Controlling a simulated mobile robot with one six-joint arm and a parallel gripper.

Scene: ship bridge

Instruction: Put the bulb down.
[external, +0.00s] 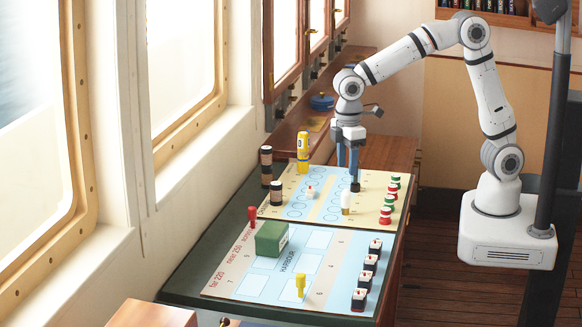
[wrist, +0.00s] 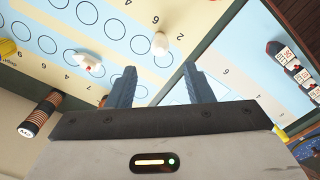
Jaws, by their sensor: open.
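The white bulb (external: 346,201) stands on the yellow and blue upper board (external: 270,211), near its right half. In the wrist view the bulb (wrist: 160,44) shows just beyond the fingertips, roughly in line with the gap between them. My gripper (external: 348,178) is above the board, close behind the bulb in the external view. Its two blue-grey fingers (wrist: 160,78) are spread apart, with nothing between them. The bulb looks apart from both fingers.
A small white piece with a red tip (external: 310,191) stands left of the bulb. Red, green and white pieces (external: 386,214) line the right edge. A yellow bottle (external: 303,150) and dark banded cylinders (external: 276,193) stand left. A green box (external: 271,239) sits on the nearer board.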

